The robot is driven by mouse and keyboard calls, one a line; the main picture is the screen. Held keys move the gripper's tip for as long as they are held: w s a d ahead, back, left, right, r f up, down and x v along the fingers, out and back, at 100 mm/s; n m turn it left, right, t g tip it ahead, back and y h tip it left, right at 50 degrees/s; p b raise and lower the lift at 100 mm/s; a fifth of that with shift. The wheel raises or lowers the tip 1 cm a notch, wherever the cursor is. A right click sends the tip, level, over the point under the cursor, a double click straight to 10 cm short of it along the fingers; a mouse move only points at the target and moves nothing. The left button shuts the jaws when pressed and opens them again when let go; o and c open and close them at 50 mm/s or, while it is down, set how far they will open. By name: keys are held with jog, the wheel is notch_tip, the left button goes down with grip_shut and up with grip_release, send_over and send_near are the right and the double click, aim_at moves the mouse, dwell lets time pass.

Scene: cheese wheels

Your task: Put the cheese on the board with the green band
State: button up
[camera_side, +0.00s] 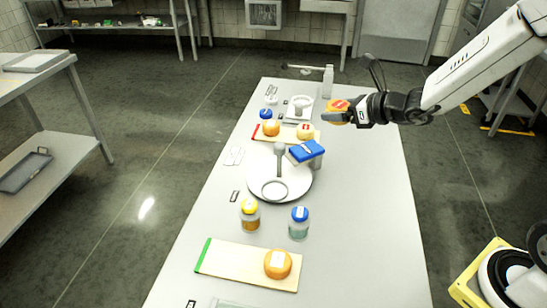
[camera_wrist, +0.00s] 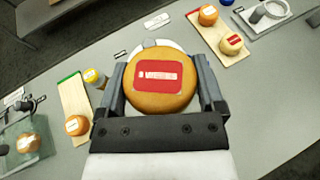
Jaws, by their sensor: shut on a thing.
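My gripper (camera_side: 348,114) is shut on an orange cheese wheel (camera_wrist: 160,92) with a red label, held in the air above the far right side of the table. In the side view this cheese (camera_side: 337,106) is partly hidden by the gripper. The board with the green band (camera_side: 226,259) lies at the near end of the table, well away from my gripper. An orange cheese with a white label (camera_side: 278,264) sits on its right part; the middle is bare. The wrist view also shows this board (camera_wrist: 72,96) at the left.
A board with a red band (camera_side: 287,135) holds two cheeses (camera_side: 271,128) at the far end. A round white plate (camera_side: 302,190) with a blue-topped item (camera_side: 306,151) stands mid-table.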

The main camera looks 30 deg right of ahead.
jog(key=a+f+n+g+y, duration=0.2)
jog(key=a+f+n+y, duration=0.1)
jog(key=f, duration=0.5)
jog(key=n+g+y, duration=0.3)
jog(key=n, duration=0.1)
send_over(316, 213)
notch_tip(316, 213, down, 8)
jog(key=shift+f, duration=0.2)
jog(key=shift+f, duration=0.1)
jog(key=shift+f, duration=2.1)
jog(key=shift+f, duration=1.8)
jog(key=shift+f, duration=0.15)
